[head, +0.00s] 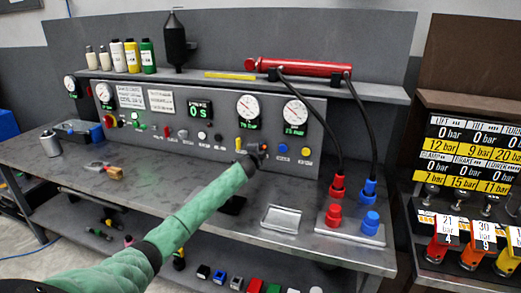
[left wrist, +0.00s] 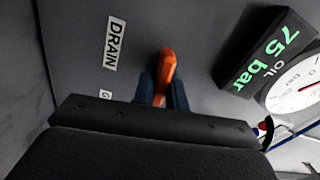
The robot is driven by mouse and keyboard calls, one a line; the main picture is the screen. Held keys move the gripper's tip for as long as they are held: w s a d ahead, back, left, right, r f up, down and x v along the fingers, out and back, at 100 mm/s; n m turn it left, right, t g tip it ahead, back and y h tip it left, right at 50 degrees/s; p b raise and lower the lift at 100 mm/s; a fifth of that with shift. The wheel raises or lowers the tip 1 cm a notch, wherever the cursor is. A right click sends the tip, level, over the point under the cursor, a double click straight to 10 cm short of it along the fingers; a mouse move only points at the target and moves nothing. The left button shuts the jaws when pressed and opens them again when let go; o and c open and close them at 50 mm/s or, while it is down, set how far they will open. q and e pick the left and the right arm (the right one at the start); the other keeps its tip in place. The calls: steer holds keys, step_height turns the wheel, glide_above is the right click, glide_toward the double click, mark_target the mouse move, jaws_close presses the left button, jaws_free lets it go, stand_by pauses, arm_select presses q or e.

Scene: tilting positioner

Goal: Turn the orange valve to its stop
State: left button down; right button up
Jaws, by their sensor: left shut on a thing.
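The orange valve (left wrist: 168,72) shows in the left wrist view as a short orange handle on the grey panel (left wrist: 205,40), beside a DRAIN label (left wrist: 115,43). My left gripper (left wrist: 162,90) has its two dark fingers on either side of the handle and is shut on it. In the head view my left gripper (head: 256,152) is at the front of the grey panel, below the gauges, and the valve is mostly hidden there. My right gripper is in neither view.
A display (left wrist: 268,48) reading 75 bar and a dial (left wrist: 296,90) sit close to the left gripper. A red cylinder (head: 305,68) lies on the shelf above, its black hoses hanging at the right.

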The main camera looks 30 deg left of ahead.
arm_select(q)
steer(key=shift+f+m, duration=0.15)
steer(key=shift+m, duration=0.65)
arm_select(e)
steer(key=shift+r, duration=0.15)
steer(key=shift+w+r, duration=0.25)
arm_select(q)
steer(key=c, duration=1.4)
jaws_free()
steer(key=shift+c, duration=0.2)
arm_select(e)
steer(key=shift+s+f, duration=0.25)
